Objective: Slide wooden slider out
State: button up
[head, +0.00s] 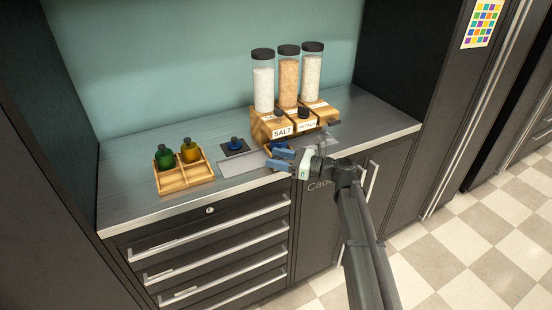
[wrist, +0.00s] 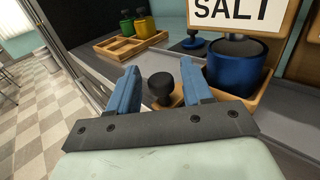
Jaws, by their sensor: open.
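The wooden slider shows in the wrist view as a light wood piece (wrist: 160,105) with a black knob (wrist: 161,84). A blue jar (wrist: 238,66) sits in a wooden holder just right of the knob, below the SALT label (wrist: 240,12). In the head view the wooden dispenser stand (head: 262,127) stands on the counter, and my gripper (head: 280,158) is at its front left near the counter edge. My gripper (wrist: 160,72) is open and its blue fingers lie either side of the knob in the picture. I cannot tell whether they touch it. The gripper partly hides the slider in the head view.
Three tall clear jars with black lids (head: 288,80) stand on the stand. A wooden tray (head: 185,178) with green and yellow bottles sits to the left, and a small blue-knobbed jar (head: 234,144) sits between. The counter (head: 130,190) is clear at far left.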

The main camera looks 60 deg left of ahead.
jog(key=shift+s+a, duration=0.25)
grip_shut()
dwell(0.4)
jog(key=shift+r, duration=0.1)
